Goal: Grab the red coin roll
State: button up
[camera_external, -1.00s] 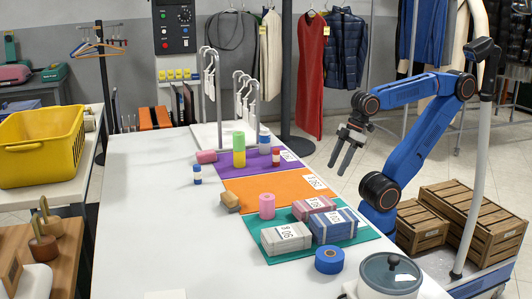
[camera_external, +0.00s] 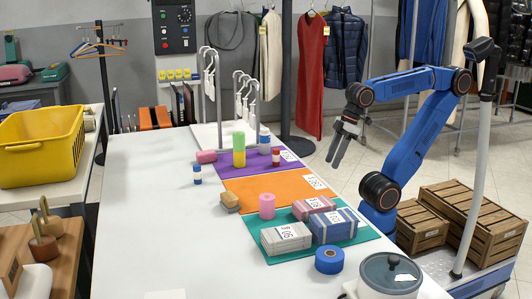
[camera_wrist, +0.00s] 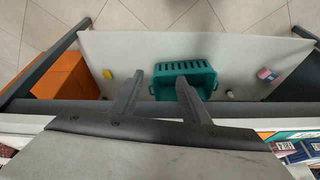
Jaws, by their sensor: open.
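The red coin roll (camera_external: 276,157) is a small upright red cylinder with a pale band. It stands on the purple mat (camera_external: 230,169) near the table's back right, in the external view. My gripper (camera_external: 335,162) is to its right, apart from it, beyond the table's right edge. Its fingers point downward and are open and empty. In the wrist view my gripper (camera_wrist: 160,90) shows two spread fingers above a teal crate (camera_wrist: 205,73) at a lower level. I do not make out the red roll in the wrist view.
A yellow-green stack (camera_external: 239,150) and a blue-and-white roll (camera_external: 264,139) stand near the red roll. A pink roll (camera_external: 267,206) stands on the orange mat's near side. Striped bundles (camera_external: 333,226) lie on the teal mat (camera_external: 262,245). The table's left part is clear.

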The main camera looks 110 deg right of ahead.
jog(key=w+r+m+g, duration=0.2)
jog(key=w+r+m, duration=0.6)
jog(key=w+r, duration=0.55)
notch_tip(320, 180, up, 9)
jog(key=m+g, duration=0.2)
jog(key=m, duration=0.6)
send_over(276, 155)
jog(key=d, duration=0.2)
jog(key=f, duration=1.2)
jog(key=shift+s+a, duration=0.15)
jog(key=shift+a, duration=0.05)
jog(key=shift+s+a+f, duration=0.1)
jog(key=shift+a+f, duration=0.05)
jog(key=shift+f, duration=2.55)
jog(key=shift+c, duration=0.4)
grip_shut()
